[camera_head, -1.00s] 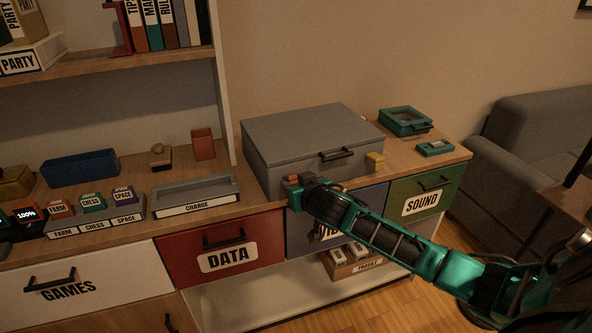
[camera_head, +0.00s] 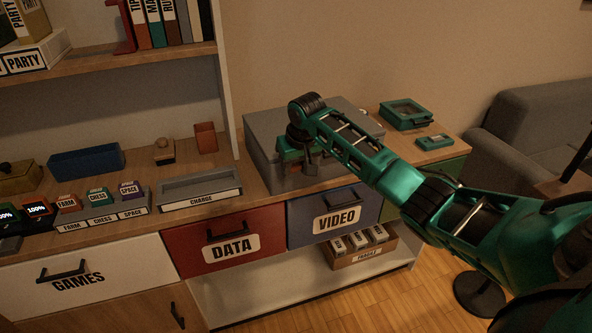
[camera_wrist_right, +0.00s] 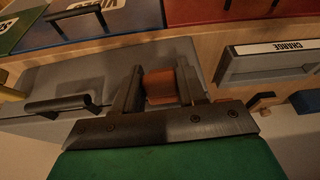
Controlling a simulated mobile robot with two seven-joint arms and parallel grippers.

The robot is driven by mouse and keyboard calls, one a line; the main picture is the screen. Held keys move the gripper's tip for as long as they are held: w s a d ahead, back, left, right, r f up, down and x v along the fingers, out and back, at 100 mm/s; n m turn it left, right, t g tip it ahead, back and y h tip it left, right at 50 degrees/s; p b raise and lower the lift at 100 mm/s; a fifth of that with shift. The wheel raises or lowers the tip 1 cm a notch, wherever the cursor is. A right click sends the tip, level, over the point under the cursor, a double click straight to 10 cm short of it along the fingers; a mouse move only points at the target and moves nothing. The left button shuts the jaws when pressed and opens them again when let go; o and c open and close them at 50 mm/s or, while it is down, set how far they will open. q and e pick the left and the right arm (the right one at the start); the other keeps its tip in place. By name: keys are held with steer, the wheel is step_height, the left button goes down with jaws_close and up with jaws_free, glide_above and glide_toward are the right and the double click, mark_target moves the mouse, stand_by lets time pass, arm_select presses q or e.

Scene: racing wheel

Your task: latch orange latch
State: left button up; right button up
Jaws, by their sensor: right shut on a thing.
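The orange latch (camera_wrist_right: 160,85) is on the front of the grey case (camera_head: 262,128), which also fills much of the right wrist view (camera_wrist_right: 85,78). The case lid looks down. My right gripper (camera_wrist_right: 158,88) has one finger on each side of the orange latch and is shut on it. In the head view my right gripper (camera_head: 298,168) is at the case's front left, and my wrist hides the latch there. Whether the latch is fully down cannot be told. My left gripper is not in view.
The case handle (camera_wrist_right: 60,104) is beside the gripper in the right wrist view. A teal box (camera_head: 407,114) is at the right. The VIDEO drawer (camera_head: 330,215) is below the case front.

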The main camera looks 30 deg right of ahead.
steer(key=shift+w+r+g, duration=0.2)
steer(key=shift+w+g, duration=0.05)
steer(key=shift+g, duration=0.55)
steer(key=o, duration=1)
steer(key=r, duration=0.4)
steer(key=s+r, duration=0.1)
steer(key=r, duration=0.3)
steer(key=s+r, duration=0.1)
steer(key=r, duration=0.3)
steer(key=shift+a+r, duration=0.15)
steer(key=shift+r, duration=0.25)
steer(key=shift+f, duration=0.15)
